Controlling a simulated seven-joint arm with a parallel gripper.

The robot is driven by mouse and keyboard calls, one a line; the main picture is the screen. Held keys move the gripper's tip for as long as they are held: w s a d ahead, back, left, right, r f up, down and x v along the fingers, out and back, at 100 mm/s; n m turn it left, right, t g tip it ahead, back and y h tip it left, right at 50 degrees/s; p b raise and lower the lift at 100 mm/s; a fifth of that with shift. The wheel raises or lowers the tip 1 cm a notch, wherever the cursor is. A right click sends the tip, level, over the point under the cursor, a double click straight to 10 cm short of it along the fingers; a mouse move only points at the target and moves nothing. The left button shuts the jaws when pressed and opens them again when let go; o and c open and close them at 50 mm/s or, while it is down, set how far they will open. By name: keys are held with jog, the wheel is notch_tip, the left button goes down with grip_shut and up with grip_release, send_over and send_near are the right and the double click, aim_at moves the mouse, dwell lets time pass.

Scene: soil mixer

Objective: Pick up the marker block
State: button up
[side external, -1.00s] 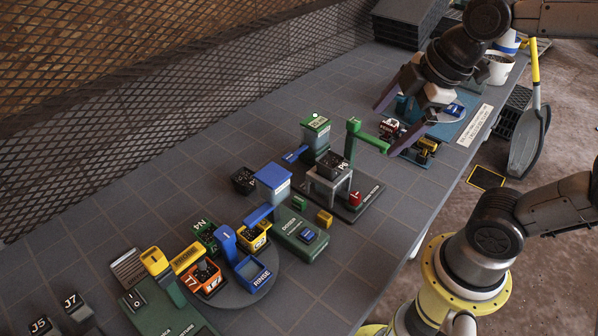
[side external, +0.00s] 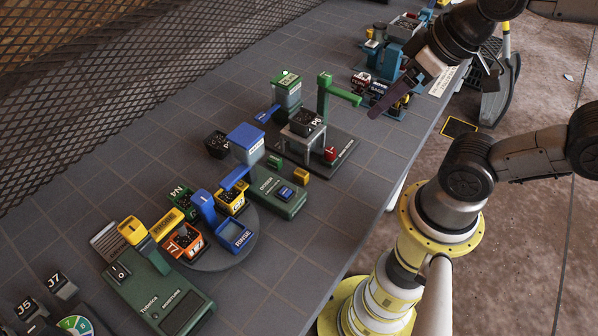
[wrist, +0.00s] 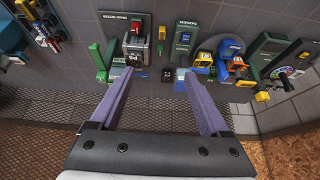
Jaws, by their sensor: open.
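I cannot tell which piece is the marker block. In the side view one purple finger (side external: 395,93) shows above the bench, right of the green post; the other finger is unclear there. The red block (wrist: 161,33) also shows in the wrist view, beyond the fingertips.
The green post with its arm (side external: 324,95) and the black pot on the grey stand (side external: 304,123) stand tall near my gripper. Several pots ring the round turntable (side external: 222,262). A mesh fence (side external: 110,90) runs along the back. Bare bench (side external: 380,150) lies right of the stations.

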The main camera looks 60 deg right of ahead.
jog(key=m, duration=0.2)
jog(key=m+g, duration=0.4)
jog(key=m, duration=1.2)
send_over(301, 172)
notch_tip(301, 172, down, 12)
jog(key=shift+g, duration=0.8)
jog(key=f, duration=1.2)
jog(key=shift+s+a+f, duration=0.3)
jog(key=shift+a+f, duration=0.05)
jog(key=shift+a, duration=0.05)
jog(key=shift+w+d+f, duration=0.15)
jog(key=shift+d+f, duration=0.05)
jog(key=shift+f, duration=1.35)
jog(key=shift+w+d+f, duration=0.1)
jog(key=shift+d+f, duration=0.05)
jog(key=shift+f, duration=1.35)
grip_shut()
